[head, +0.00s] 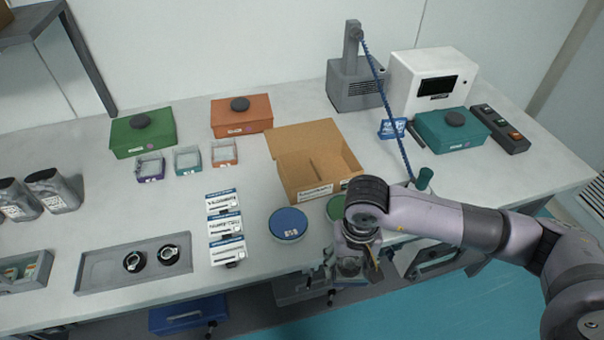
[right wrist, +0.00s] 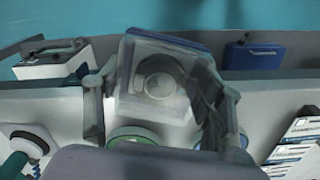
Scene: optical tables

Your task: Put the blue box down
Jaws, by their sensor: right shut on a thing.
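My right gripper (head: 357,258) is shut on a small clear box with a blue edge (right wrist: 158,82). In the right wrist view, the two fingers of the gripper (right wrist: 160,105) are on either side of the box. A round shape shows inside or through its clear wall. In the head view the box (head: 348,268) is mostly hidden by the gripper and looks grey. It is held near the table's front edge, and I cannot tell its exact height. My left gripper is not in view.
A blue disc (head: 288,224) and a partly hidden green disc (head: 335,207) lie near the gripper. An open cardboard box (head: 295,180) stands behind them. Purple (head: 150,168), teal (head: 187,160) and orange-edged (head: 224,153) clear boxes stand at the back left. White packs (head: 226,226) lie left.

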